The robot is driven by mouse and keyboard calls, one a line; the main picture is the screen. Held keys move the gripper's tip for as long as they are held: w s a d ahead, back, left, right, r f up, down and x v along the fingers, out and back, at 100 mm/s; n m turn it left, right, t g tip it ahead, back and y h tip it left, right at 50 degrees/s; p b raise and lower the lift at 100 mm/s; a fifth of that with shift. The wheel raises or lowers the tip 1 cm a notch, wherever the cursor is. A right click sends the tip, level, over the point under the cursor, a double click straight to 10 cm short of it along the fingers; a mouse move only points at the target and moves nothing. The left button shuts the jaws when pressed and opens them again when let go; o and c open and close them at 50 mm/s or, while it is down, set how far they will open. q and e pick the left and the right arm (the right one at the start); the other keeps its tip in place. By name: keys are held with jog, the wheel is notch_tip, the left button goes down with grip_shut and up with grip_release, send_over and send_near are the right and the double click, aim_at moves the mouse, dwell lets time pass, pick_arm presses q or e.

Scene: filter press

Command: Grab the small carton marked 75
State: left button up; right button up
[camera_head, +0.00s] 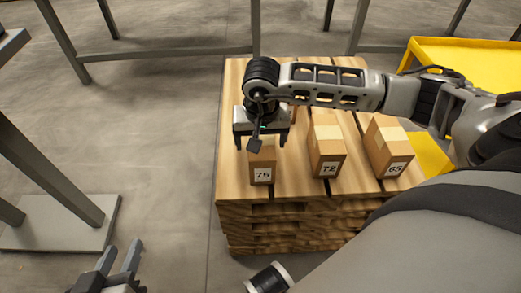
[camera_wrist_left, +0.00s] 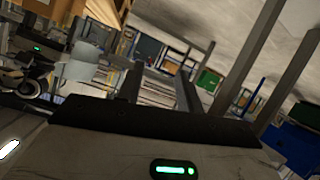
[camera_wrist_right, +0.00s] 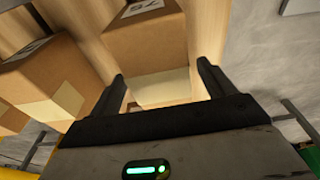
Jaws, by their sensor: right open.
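The small carton marked 75 (camera_head: 262,168) stands at the left of a row of cartons on the wooden pallet stack (camera_head: 240,205). Its numbered face points toward me. My right gripper (camera_head: 261,143) is over it, fingers pointing down, and hides part of its top. In the right wrist view the carton (camera_wrist_right: 145,45) lies ahead, its taped top between the open fingers (camera_wrist_right: 168,85). I cannot tell whether they touch it. My left gripper (camera_head: 117,262) is low at the left, over the floor, open and empty; it also shows in the left wrist view (camera_wrist_left: 160,90).
Carton 72 (camera_head: 327,150) stands close right of carton 75, and carton 65 (camera_head: 388,150) further right. A yellow cart (camera_head: 470,62) is at the right back. Grey metal frames (camera_head: 160,55) stand behind and at left.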

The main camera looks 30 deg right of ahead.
jog(key=shift+f, duration=0.9)
jog(key=shift+w+f, duration=0.1)
jog(key=shift+f, duration=0.2)
jog(key=c, duration=1.3)
pick_arm(q)
jog(key=shift+s+d+r, duration=0.15)
jog(key=shift+s+r, duration=0.05)
jog(key=shift+r, duration=0.2)
pick_arm(e)
jog(key=shift+r, duration=0.15)
jog(key=shift+c, duration=0.4)
jog(key=shift+w+r, duration=0.1)
